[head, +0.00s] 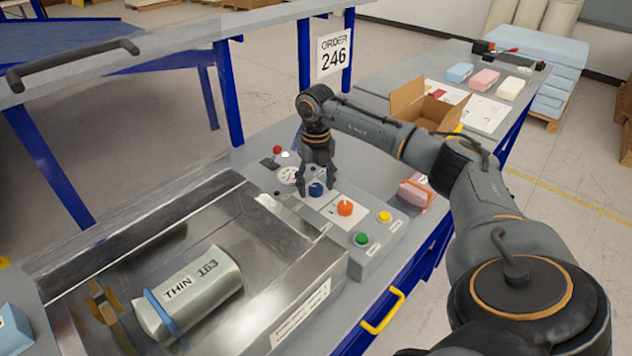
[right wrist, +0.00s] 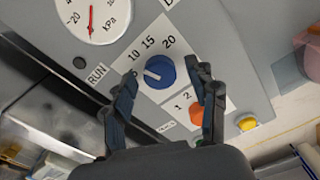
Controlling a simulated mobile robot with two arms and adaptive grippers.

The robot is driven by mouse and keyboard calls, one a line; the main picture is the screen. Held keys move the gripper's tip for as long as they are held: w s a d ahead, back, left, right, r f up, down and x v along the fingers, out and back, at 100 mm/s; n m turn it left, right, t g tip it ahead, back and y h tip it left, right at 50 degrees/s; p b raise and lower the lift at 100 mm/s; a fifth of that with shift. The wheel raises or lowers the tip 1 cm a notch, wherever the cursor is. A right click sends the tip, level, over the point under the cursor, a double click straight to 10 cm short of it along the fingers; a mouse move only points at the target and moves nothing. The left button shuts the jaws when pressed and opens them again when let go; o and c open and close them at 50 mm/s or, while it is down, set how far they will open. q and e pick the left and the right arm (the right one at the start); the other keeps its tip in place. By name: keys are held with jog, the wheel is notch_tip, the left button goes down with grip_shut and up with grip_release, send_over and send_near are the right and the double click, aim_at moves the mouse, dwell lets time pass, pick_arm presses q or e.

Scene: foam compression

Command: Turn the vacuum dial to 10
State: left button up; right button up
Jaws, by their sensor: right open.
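The blue vacuum dial (right wrist: 160,72) sits on a white scale plate with 10, 15 and 20 showing. Its white pointer line points left, a little below the 10, toward one finger. In the head view the dial (head: 317,189) is on the grey control panel (head: 385,243). My right gripper (right wrist: 166,72) is open, one finger on each side of the dial; I cannot tell whether they touch it. In the head view the gripper (head: 317,184) points down over the dial. My left gripper is out of view.
An orange knob (head: 345,208), yellow button (head: 384,216), green button (head: 361,239) and red button (head: 277,150) are near the dial. The vacuum gauge (head: 288,175) is beside it. A metal chamber holds a silver bag (head: 195,290); its clear lid is raised. A pink block (head: 416,192) lies to the right.

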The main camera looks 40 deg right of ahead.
aim_at(316, 187)
notch_tip(316, 187, up, 12)
dwell(0.4)
jog(key=shift+f, duration=0.15)
dwell(0.3)
